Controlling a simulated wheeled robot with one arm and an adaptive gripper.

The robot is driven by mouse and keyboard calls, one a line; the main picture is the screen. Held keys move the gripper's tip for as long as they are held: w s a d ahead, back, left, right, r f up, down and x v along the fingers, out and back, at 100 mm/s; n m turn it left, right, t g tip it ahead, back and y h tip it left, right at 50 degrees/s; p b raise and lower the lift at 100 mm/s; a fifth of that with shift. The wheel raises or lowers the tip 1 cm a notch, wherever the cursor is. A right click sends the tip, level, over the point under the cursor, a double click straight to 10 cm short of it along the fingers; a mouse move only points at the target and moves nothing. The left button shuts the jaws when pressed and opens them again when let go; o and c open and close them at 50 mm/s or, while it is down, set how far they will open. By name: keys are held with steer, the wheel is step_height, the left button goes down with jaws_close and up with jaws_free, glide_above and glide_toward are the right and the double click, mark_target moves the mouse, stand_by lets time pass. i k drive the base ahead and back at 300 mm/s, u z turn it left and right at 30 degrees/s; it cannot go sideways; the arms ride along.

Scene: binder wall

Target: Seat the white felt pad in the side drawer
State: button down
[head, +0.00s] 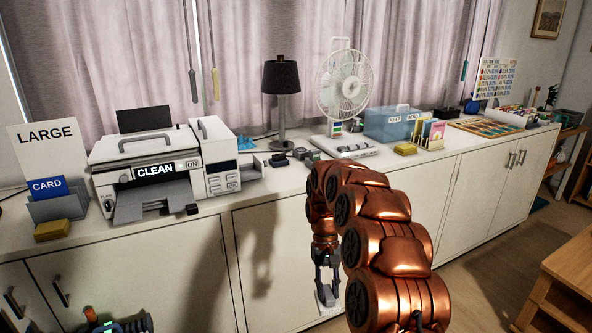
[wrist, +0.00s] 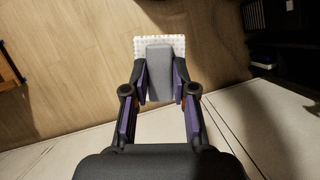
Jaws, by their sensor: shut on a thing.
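My gripper (head: 327,284) hangs down in front of the white cabinet doors, below the countertop. In the wrist view my gripper (wrist: 160,85) is shut on a dark grey block. The white felt pad (wrist: 140,43) shows as a pale, textured rectangle at the far end of this block, beyond the fingertips. The pad (head: 327,299) also shows as a small white piece under the fingers in the head view. The block hides the pad's middle. I cannot make out an open side drawer in either view.
The white cabinet (head: 270,255) stands close behind my gripper. A printer (head: 165,165), a lamp (head: 282,80) and a fan (head: 343,85) stand on the countertop. A wooden table (head: 565,285) is at the lower right. Wooden floor (head: 480,265) lies open between.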

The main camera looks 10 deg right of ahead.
mark_target(250, 167)
steer(key=z, duration=1.55)
steer(key=i, duration=1.55)
steer(key=u, duration=3.3)
